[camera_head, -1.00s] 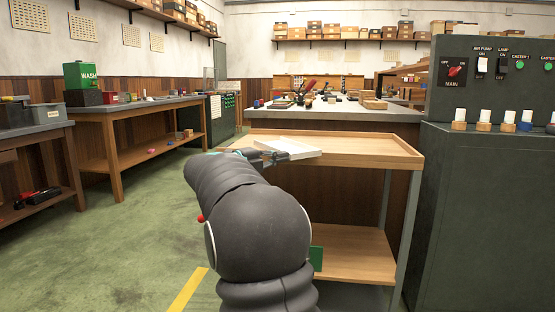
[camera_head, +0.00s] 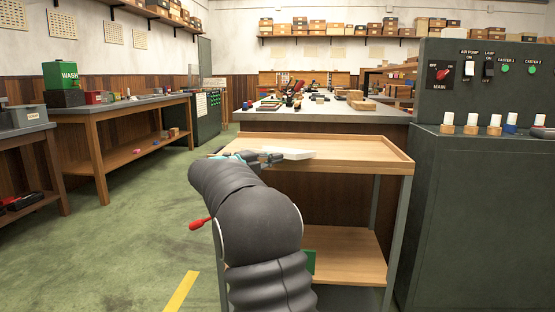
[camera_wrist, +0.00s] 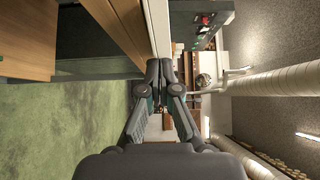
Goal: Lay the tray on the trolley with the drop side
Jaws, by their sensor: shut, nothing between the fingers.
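The trolley is a wooden two-shelf cart with grey legs; its top (camera_head: 355,158) has a raised rim at the back and right. A flat white slab (camera_head: 294,154), probably the tray, shows at the left of the trolley top, seen nearly edge-on. Whether it rests fully on the top is unclear. My gripper (camera_head: 276,157) is beside the slab's left end, at the top's left part. In the wrist view my gripper (camera_wrist: 160,72) has its fingertips together with nothing between them. A pale strip runs just beyond the fingertips, beside the trolley's wood (camera_wrist: 112,25). My arm hides the trolley's near left part.
A grey-topped workbench (camera_head: 330,113) with tools and blocks stands behind the trolley. A dark green control cabinet (camera_head: 480,210) stands close on the right. Side benches (camera_head: 120,105) line the left. Green floor (camera_head: 130,235) is open to the left.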

